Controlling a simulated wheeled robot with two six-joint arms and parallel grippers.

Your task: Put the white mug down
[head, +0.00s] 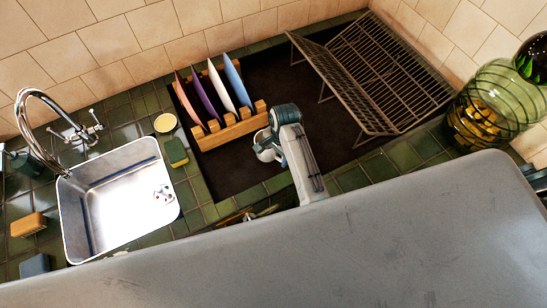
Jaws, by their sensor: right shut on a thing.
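My right gripper (268,146) reaches in from below and is shut on the white mug (262,155). The mug is small in view and partly hidden by the gripper. It is over the dark mat (240,178), just below the right end of the wooden plate rack (232,131). I cannot tell whether the mug touches the mat. My left gripper is not in view.
Several coloured plates (205,96) stand in the wooden rack. A wire dish rack (375,80) stands to the right. A metal sink (115,195) with a tap (38,130) is left, near a sponge (176,152). Bare mat lies left and right of the gripper.

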